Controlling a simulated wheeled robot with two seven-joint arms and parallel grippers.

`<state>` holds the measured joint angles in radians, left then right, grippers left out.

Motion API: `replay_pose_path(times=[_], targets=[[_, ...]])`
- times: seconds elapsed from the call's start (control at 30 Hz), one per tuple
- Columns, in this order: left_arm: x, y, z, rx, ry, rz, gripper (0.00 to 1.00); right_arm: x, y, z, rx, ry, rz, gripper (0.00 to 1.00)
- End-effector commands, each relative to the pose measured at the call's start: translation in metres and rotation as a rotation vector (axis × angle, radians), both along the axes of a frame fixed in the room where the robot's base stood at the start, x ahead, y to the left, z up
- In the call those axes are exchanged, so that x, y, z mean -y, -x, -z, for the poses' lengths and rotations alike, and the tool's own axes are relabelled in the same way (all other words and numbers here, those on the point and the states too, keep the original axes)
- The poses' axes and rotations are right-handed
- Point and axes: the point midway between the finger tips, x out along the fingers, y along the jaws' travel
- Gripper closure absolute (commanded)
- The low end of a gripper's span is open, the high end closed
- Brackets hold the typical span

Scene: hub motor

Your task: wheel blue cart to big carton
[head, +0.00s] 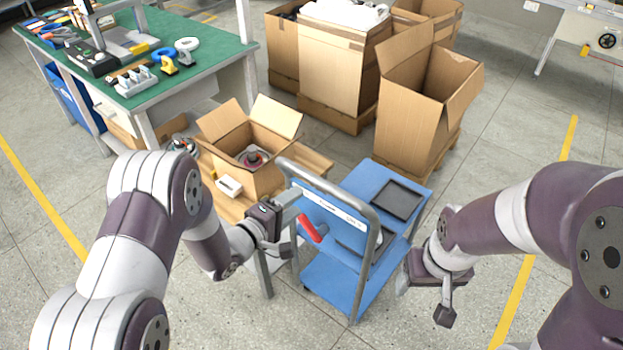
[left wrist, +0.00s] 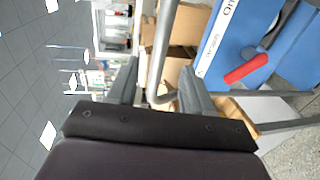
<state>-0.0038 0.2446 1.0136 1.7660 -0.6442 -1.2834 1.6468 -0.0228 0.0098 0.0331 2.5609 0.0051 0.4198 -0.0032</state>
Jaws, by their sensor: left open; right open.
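The blue cart (head: 384,178) stands in the middle of the head view, with two blue decks and a grey tubular handle (head: 325,184) on its near side. My left gripper (head: 291,222) is open at the handle's left upright. In the left wrist view the handle tube (left wrist: 163,50) shows between the spread fingers (left wrist: 160,88); contact cannot be told. My right gripper (head: 424,298) is open and empty, right of the cart and apart from the handle. A tall open big carton (head: 408,125) stands beyond the cart on a pallet.
Larger cartons (head: 320,69) stand behind. A small open carton (head: 240,165) sits on a wooden surface left of the cart. A red-handled tool (head: 311,229) and black trays (head: 396,200) show at the cart. A green-topped workbench (head: 215,62) is at the left. Floor is clear on the right.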

Motion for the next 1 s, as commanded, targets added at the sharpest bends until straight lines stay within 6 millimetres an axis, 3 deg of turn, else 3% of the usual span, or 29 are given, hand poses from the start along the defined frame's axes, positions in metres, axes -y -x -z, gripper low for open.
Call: replay_pose_path(times=[0.2, 0.4, 0.6, 0.87, 1.0], targets=[[0.033, -0.044, 0.011, 0.001, -0.003, 0.004, 0.49, 0.000, 0.000, 0.000, 0.000, 0.000, 0.000, 0.26], [0.054, -0.075, 0.019, 0.000, -0.004, 0.000, 0.49, 0.000, 0.000, 0.000, 0.000, 0.000, 0.000, 0.26], [0.063, -0.087, 0.022, -0.001, -0.006, -0.001, 0.49, 0.000, 0.000, 0.000, 0.000, 0.000, 0.000, 0.26], [0.064, -0.088, 0.022, 0.000, -0.005, -0.002, 0.49, 0.000, 0.000, 0.000, 0.000, 0.000, 0.000, 0.26], [0.064, -0.088, 0.022, 0.000, -0.005, -0.002, 0.95, 0.000, 0.000, 0.000, 0.000, 0.000, 0.000, 0.26]])
